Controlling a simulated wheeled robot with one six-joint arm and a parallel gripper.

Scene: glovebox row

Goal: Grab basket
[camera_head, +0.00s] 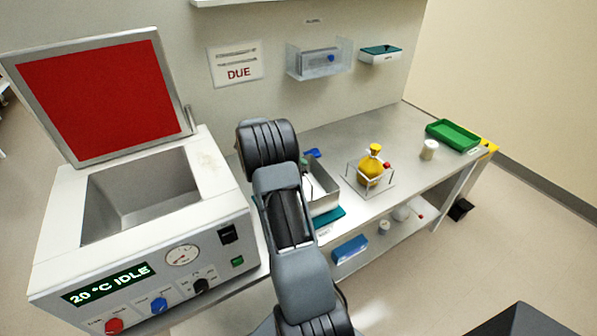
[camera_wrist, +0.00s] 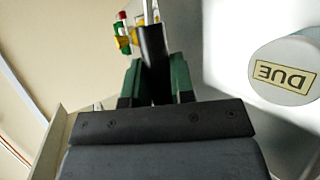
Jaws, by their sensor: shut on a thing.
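A grey metal basket (camera_head: 325,188) stands on the bench, partly hidden behind my arm in the head view. Small bottles or tubes show inside it. In the wrist view my gripper (camera_wrist: 154,80) has its green fingers closed on both sides of a dark upright handle (camera_wrist: 153,48). Thin metal rods rise from the handle's far end, so it looks like the basket's handle, though the join is not clear. My gripper is hidden behind my arm in the head view.
An open bath (camera_head: 145,200) with a raised red-lined lid (camera_head: 98,100) stands at left, reading 20 °C IDLE. A yellow flask (camera_head: 371,165) in a wire frame and a green tray (camera_head: 453,136) are at right. A white cylinder labelled DUE (camera_wrist: 285,75) is close by the gripper.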

